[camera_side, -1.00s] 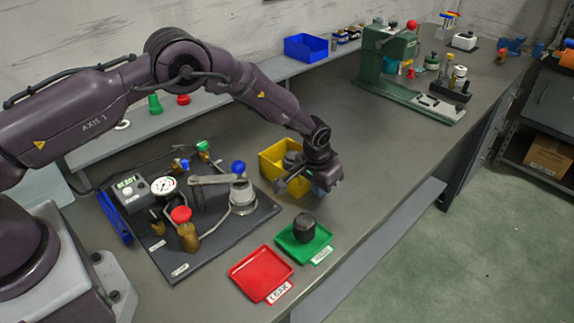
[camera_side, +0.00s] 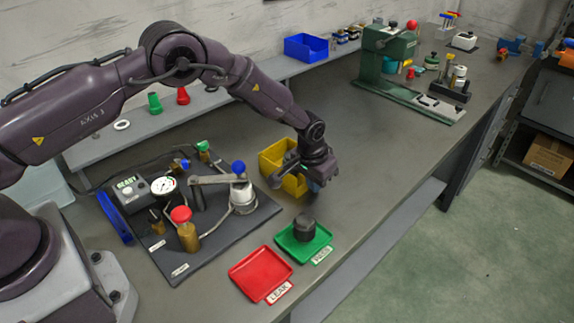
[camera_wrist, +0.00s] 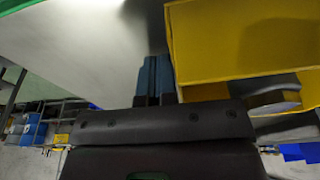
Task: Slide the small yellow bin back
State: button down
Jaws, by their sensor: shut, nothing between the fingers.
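The small yellow bin (camera_side: 277,158) stands on the grey bench just right of the dark test plate. My gripper (camera_side: 314,188) is low at the bin's right front side, its fingers close to the bench. The gripper hides part of the bin. In the wrist view, the blue fingers (camera_wrist: 155,77) are together with nothing between them. The yellow bin (camera_wrist: 240,72) fills the upper right there, just beside the fingers; whether they touch it I cannot tell.
A green tray (camera_side: 318,250) holding a dark cylinder (camera_side: 304,227) and a red tray (camera_side: 261,268) lie in front of the bin. The test plate (camera_side: 180,258) with gauge and clamp is at left. Bench behind the bin, toward the green press (camera_side: 388,55), is clear.

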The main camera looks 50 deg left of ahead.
aim_at(302, 180)
jog(key=shift+a, duration=0.3)
jog(key=shift+a, duration=0.1)
jog(key=shift+a, duration=0.9)
jog(key=shift+a, duration=0.2)
jog(key=shift+s+a, duration=0.1)
jog(key=shift+a, duration=0.7)
jog(key=shift+a, duration=1)
jog(key=shift+a, duration=0.15)
jog(key=shift+s+a, duration=0.1)
jog(key=shift+a, duration=0.75)
